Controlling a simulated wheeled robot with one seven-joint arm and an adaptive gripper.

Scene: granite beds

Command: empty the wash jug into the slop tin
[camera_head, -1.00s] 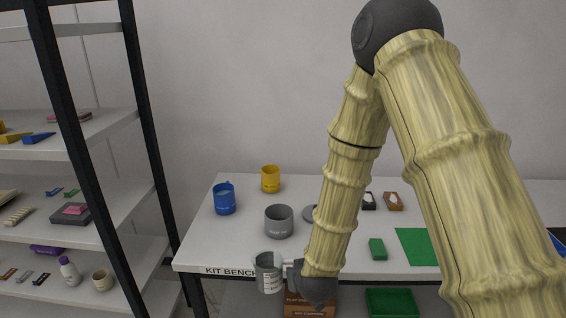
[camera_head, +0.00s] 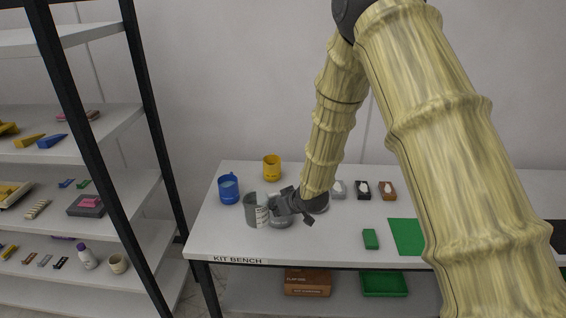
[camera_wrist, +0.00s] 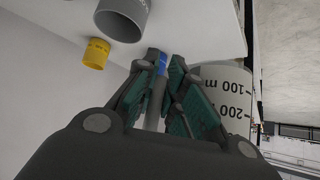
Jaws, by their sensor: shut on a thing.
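The grey wash jug (camera_head: 254,211) with a printed scale is held over the front left of the bench and looks roughly upright. It also shows large with its markings in the wrist view (camera_wrist: 228,88). My gripper (camera_head: 282,204) is shut on the jug's handle (camera_wrist: 155,112). The tin also shows at the top of the wrist view (camera_wrist: 125,14). What is inside the jug and tin cannot be seen.
A blue mug (camera_head: 228,190) stands to the left behind the jug, and a yellow mug (camera_head: 272,167) stands behind. A green block (camera_head: 371,239) and a green mat (camera_head: 407,236) lie to the right. A shelf rack (camera_head: 110,185) stands at the left.

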